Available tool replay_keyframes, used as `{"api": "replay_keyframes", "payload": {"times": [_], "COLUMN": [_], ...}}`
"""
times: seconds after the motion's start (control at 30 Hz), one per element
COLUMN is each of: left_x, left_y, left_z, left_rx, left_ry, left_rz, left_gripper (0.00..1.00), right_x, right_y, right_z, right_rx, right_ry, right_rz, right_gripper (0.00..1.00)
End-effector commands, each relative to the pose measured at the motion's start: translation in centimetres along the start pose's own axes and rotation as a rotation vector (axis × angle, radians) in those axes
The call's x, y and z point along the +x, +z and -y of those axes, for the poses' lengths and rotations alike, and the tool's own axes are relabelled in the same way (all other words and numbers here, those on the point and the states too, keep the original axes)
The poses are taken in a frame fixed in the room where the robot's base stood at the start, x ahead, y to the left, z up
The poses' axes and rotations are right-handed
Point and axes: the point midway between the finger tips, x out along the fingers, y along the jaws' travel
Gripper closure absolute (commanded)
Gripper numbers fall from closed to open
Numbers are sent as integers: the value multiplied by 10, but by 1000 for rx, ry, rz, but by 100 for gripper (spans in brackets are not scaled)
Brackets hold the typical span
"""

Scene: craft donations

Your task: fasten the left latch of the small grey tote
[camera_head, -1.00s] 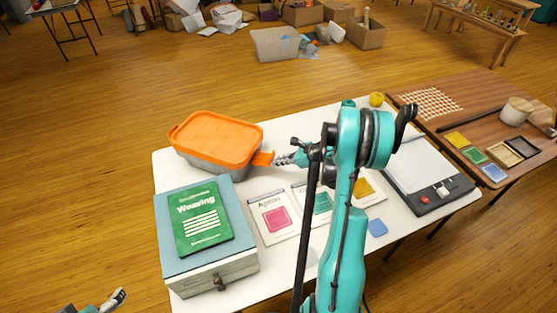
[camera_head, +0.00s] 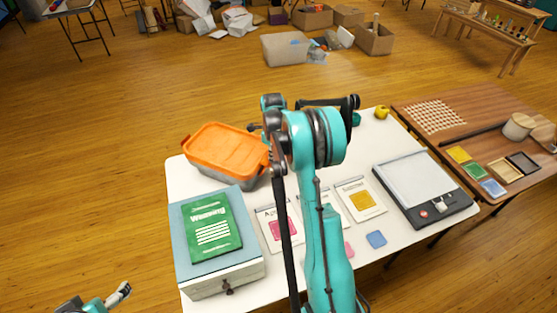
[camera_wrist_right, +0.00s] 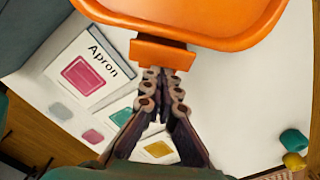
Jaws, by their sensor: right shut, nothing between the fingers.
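The small grey tote (camera_head: 250,184) with its orange lid (camera_head: 225,147) stands at the table's back left. In the right wrist view, an orange latch (camera_wrist_right: 162,53) projects from the near rim of the lid (camera_wrist_right: 200,18). Whether it is fastened cannot be told. My right gripper (camera_wrist_right: 163,78) is shut and empty, its fingertips right at the latch's outer edge; contact is unclear.
A blue-grey box (camera_head: 190,262) with a green Weaving book (camera_head: 210,228) stands before the tote. Craft packets (camera_head: 360,199) lie mid-table beside my right arm. A grey-black device (camera_head: 423,190) is at right. A yellow item (camera_head: 382,112) sits at the back edge.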

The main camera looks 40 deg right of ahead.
Motion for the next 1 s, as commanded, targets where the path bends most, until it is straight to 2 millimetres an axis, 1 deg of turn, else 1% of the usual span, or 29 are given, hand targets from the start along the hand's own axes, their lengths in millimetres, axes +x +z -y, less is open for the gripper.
{"api": "replay_keyframes", "payload": {"times": [0.03,0.37,0.7,1.0], "left_x": [-1,-1,-8,-8], "left_y": [-1,-1,-6,-5], "left_z": [0,0,0,0], "left_rx": [0,0,0,0], "left_ry": [0,0,0,0], "left_rz": [0,0,0,0], "left_gripper": [13,13,13,13], "right_x": [-2,-3,-17,-17], "right_y": [2,1,1,1], "right_z": [0,0,0,0], "right_rx": [2,2,2,2], "right_ry": [0,2,2,2], "right_rz": [3,7,8,8], "right_gripper": [100,100,100,100]}}
